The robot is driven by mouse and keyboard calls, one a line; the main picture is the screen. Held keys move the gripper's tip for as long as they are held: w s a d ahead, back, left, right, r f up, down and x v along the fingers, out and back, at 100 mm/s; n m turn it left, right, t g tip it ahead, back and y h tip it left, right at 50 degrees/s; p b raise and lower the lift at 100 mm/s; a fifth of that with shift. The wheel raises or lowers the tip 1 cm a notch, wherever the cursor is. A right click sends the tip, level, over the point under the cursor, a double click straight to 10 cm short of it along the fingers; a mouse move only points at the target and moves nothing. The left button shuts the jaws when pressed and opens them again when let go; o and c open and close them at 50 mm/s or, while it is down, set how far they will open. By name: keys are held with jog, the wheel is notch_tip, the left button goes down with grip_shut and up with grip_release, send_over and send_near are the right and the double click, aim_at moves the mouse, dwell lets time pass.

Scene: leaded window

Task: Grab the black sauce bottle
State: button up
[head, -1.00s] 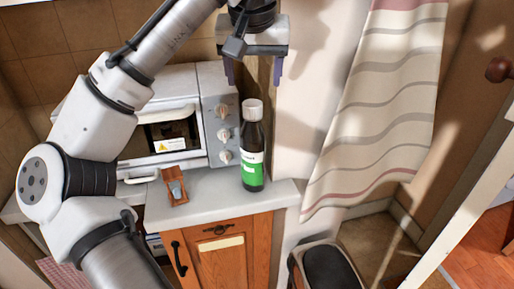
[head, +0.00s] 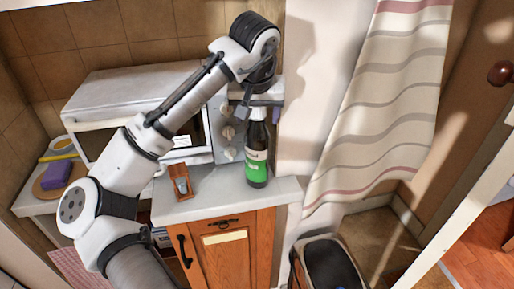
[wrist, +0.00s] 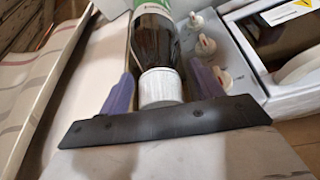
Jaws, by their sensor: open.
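The black sauce bottle (head: 257,150) stands upright on the counter, with a green and white label and a white cap. In the wrist view the bottle (wrist: 153,42) lies between the fingers, its white cap closest to the gripper's dark crossbar. My gripper (head: 258,106) is at the top of the bottle in the head view. Its two purple fingers (wrist: 163,88) are open, one on each side of the cap, with a gap on both sides. The gripper partly hides the cap in the head view.
The counter (head: 215,203) holds a small wooden box (head: 180,182) left of the bottle. A white toaster oven (head: 130,92) with knobs stands close behind and left. A striped curtain (head: 385,100) hangs right. A bin (head: 332,262) stands below right.

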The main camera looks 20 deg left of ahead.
grip_shut()
dwell(0.5)
